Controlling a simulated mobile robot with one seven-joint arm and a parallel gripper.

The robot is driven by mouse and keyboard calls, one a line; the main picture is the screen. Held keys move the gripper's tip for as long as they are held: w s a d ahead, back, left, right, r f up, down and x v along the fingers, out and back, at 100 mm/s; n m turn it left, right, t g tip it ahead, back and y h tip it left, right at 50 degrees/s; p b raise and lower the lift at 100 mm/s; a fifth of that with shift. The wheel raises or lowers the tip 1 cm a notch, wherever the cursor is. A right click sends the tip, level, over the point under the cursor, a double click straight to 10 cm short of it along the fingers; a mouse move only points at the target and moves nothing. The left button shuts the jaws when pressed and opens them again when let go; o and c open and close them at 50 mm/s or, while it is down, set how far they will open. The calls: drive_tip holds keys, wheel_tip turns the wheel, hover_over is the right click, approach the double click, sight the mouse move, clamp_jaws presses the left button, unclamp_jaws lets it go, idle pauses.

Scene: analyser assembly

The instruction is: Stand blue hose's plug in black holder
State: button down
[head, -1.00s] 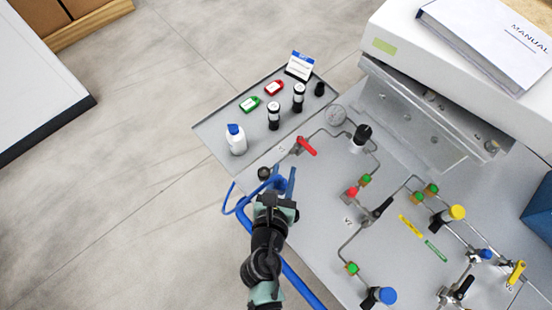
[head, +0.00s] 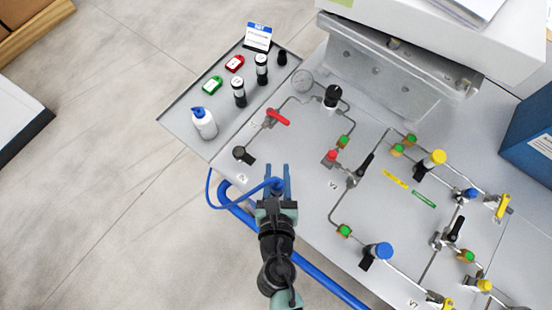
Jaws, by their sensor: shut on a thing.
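My gripper (head: 277,178) is low in the middle of the head view, its two blue fingers pointing up the picture over the grey panel's left edge. It is shut on the end of the blue hose (head: 228,206). The hose's plug (head: 278,187) is between the fingers and mostly hidden. The hose loops left from the gripper and off the panel edge. A round black fitting (head: 242,154) sits on the panel, up and left of the fingers. A small black cup-like piece (head: 282,58) stands on the grey tray's far end. I cannot tell which is the black holder.
The tray (head: 185,117) carries a white bottle (head: 204,123), two dark vials, green and red tags and a card. The panel right of my gripper has pipes, a red-handled valve (head: 277,117), a gauge and several coloured knobs. A thick blue pipe (head: 320,280) runs along its front edge.

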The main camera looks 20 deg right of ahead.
drive_tip(key=shift+w+f, duration=0.2)
idle(0.4)
drive_tip(key=shift+w+d+f+b, duration=0.25)
drive_tip(key=shift+w+f+b, duration=0.45)
drive_tip(key=shift+f, duration=0.25)
drive_tip(key=shift+s+f, duration=0.1)
drive_tip(key=shift+f, duration=0.15)
idle(0.9)
drive_tip(key=shift+f+b, duration=0.45)
drive_tip(key=shift+b, duration=0.05)
drive_tip(key=shift+f+b, duration=0.3)
drive_tip(key=shift+f, duration=0.1)
idle(0.4)
idle(0.4)
drive_tip(key=c, duration=0.5)
unclamp_jaws()
